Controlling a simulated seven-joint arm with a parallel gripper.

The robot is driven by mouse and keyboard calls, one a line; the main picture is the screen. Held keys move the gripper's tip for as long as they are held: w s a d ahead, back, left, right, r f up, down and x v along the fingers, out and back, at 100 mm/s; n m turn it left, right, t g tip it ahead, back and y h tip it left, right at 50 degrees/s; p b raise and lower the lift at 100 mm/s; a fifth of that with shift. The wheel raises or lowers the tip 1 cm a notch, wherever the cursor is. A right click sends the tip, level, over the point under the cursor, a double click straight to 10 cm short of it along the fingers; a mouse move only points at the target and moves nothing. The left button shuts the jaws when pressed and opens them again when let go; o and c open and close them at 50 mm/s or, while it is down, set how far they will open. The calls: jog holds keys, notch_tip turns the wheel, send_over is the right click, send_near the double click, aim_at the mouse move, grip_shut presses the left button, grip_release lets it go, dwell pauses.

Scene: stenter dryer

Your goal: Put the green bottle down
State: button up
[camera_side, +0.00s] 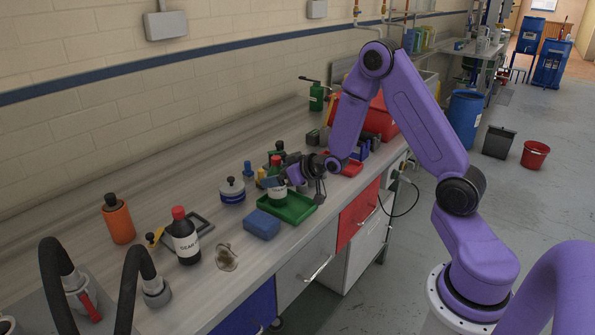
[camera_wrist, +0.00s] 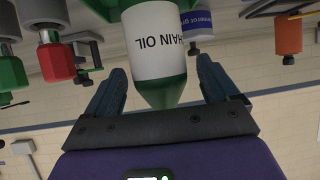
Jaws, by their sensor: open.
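The green bottle (camera_wrist: 168,92) has a white label reading CHAIN OIL and stands between my gripper's two blue fingers in the wrist view, which is upside down. In the side view the bottle (camera_side: 278,194) is upright with its base on the green tray (camera_side: 299,209), partly hidden by my gripper (camera_side: 273,181). My gripper (camera_wrist: 160,88) is open, with a finger on each side of the bottle's upper part and gaps visible beside its narrowing neck.
A blue block (camera_side: 262,224) lies just in front of the tray. A blue-and-white pot (camera_side: 232,192) stands to its left. A black bottle with a red cap (camera_side: 184,240) and an orange bottle (camera_side: 118,220) stand farther left. A red tray (camera_side: 345,165) lies behind.

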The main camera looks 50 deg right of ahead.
jog(key=a+v, duration=0.1)
jog(key=v, duration=0.8)
jog(key=s+a+n+g+y, duration=0.2)
jog(key=s+a+n+g, duration=0.45)
jog(key=s+a, duration=0.65)
jog(key=s+r+n+g+h, duration=0.1)
jog(key=s+r+n+g, duration=0.1)
jog(key=s, duration=0.6)
jog(key=s+a+r+n+g+h, duration=0.1)
jog(key=s+r+n+g, duration=0.1)
jog(key=s, duration=0.7)
jog(key=shift+a+r+n+g+h, duration=0.35)
jog(key=shift+n+g, duration=0.2)
jog(key=shift+g, duration=0.2)
